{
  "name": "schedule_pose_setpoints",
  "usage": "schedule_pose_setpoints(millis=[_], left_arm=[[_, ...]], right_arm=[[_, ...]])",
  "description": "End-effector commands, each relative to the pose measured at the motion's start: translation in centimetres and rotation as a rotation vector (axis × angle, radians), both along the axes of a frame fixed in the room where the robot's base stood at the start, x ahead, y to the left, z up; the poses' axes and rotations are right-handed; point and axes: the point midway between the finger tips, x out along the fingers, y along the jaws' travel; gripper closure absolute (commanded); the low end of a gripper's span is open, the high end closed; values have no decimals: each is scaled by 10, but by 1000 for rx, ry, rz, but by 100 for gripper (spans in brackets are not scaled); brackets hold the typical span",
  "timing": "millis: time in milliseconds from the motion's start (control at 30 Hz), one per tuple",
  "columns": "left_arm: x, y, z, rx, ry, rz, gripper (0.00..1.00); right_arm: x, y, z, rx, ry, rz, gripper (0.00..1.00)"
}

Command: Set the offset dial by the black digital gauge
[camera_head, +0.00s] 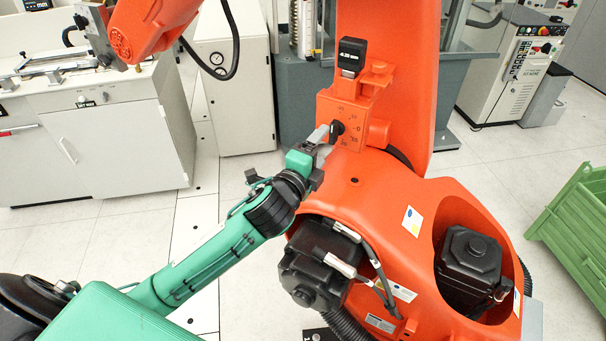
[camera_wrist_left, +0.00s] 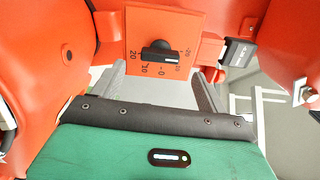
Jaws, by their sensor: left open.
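The black offset dial (camera_head: 337,129) sits on an orange scale plate (camera_head: 325,108) on the big orange machine. In the left wrist view the dial knob (camera_wrist_left: 156,52) has a white mark toward its right end, on the side of the -10 and -20 labels. The black digital gauge (camera_head: 352,57) stands above the plate; its reading is too small to read surely. It also shows in the left wrist view (camera_wrist_left: 238,52). My left gripper (camera_head: 325,136) is open close to the dial, with its fingers (camera_wrist_left: 161,88) apart on either side below the knob. My right gripper is out of view.
The orange machine's base (camera_head: 385,195) with black motors (camera_head: 470,255) fills the space beside my left arm. A white cabinet (camera_head: 115,140) stands at the left, a green crate (camera_head: 580,225) at the right. Tiled floor (camera_head: 500,165) is free between the machine and the crate.

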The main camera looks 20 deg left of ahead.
Motion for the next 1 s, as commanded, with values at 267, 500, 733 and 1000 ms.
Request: schedule_pose_setpoints(millis=[267, 500, 733, 1000], left_arm=[[-55, 6, -4, 0, 0, -1, 24], [-76, 8, -1, -1, 1, 0, 24], [-78, 8, 0, -1, 1, 0, 24], [-78, 8, 0, -1, 1, 0, 24]], right_arm=[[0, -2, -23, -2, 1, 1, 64], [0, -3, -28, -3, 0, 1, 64], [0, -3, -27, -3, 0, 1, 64], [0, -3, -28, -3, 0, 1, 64]])
